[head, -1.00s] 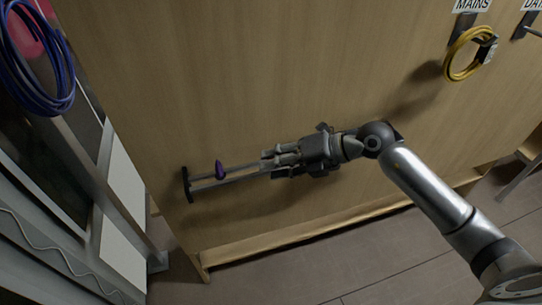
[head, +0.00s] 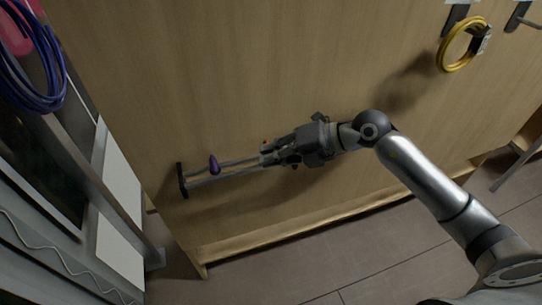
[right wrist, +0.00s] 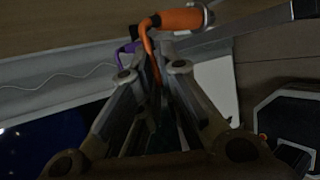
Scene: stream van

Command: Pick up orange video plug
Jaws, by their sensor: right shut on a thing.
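The orange video plug (right wrist: 180,18) shows in the right wrist view at the top, just past my fingertips, lying sideways with its orange lead bending down between the fingers. My right gripper (right wrist: 152,70) is shut on it. In the head view my right gripper (head: 270,155) is at the rail on the wooden panel, pointing left. Only a small orange speck of the plug (head: 264,142) shows there; the fingers hide most of it. My left gripper is in neither view.
A purple plug (head: 214,164) stands on the metal rail (head: 182,180), left of my right gripper. A yellow cable coil (head: 463,45) hangs at upper right. A blue cable coil (head: 30,70) hangs at upper left. The floor (head: 380,260) below is clear.

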